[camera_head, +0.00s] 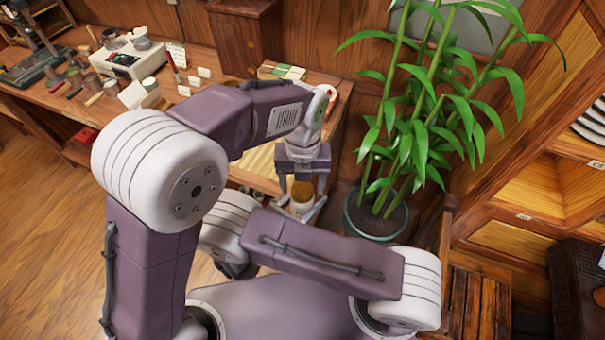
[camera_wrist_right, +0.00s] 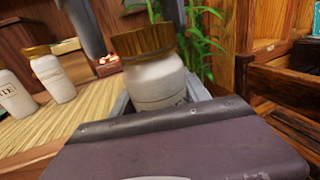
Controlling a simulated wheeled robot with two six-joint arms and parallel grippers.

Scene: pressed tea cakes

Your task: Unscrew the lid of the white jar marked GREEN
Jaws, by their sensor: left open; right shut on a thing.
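Two more white jars with brown lids, a left one (camera_wrist_right: 14,97) and a right one (camera_wrist_right: 53,77), stand on a mat (camera_wrist_right: 60,118) in the right wrist view. A potted bamboo plant (camera_head: 376,218) stands close right of the grippers. Tools and a scale (camera_head: 128,58) occupy the table's left part.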

